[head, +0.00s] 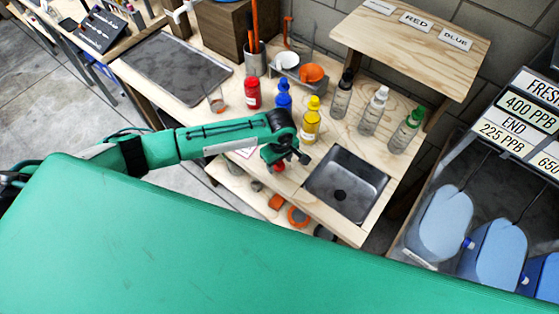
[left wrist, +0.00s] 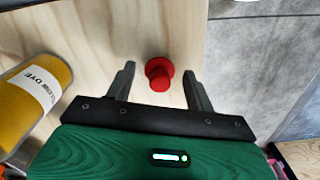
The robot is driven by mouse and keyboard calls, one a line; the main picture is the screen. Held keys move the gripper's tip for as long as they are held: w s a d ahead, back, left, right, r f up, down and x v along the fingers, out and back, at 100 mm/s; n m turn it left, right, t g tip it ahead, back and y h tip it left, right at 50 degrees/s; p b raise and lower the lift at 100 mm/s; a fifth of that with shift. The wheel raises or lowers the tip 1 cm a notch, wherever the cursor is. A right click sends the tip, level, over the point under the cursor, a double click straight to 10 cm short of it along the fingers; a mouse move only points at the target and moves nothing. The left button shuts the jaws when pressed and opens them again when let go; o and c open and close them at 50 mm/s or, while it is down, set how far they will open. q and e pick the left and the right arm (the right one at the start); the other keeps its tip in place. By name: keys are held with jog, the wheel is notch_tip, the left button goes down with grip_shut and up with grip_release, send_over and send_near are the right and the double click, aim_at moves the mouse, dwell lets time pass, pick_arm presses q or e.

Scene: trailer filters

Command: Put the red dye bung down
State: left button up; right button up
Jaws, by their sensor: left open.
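The red dye bung (left wrist: 159,74) is a small red plug with a wider flange, resting on the pale wooden worktop. In the left wrist view it sits between the spread fingers of my left gripper (left wrist: 159,69), with gaps on both sides. In the head view a bit of the red bung (head: 279,167) shows just below my left gripper (head: 296,158), which is open and empty near the sink. The red dye bottle (head: 252,93) stands farther back on the worktop. My right gripper is not in view.
The yellow dye bottle (head: 311,124) stands close behind my left gripper and also shows in the left wrist view (left wrist: 32,98). A blue bottle (head: 284,97) is beside it. The sink (head: 346,184) lies to the right. Clear bottles (head: 374,110) stand behind the sink.

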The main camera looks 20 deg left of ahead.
pick_arm(q)
notch_tip(320, 180, up, 12)
jog(key=b, duration=0.1)
jog(key=shift+b, duration=0.35)
jog(key=shift+r, duration=0.1)
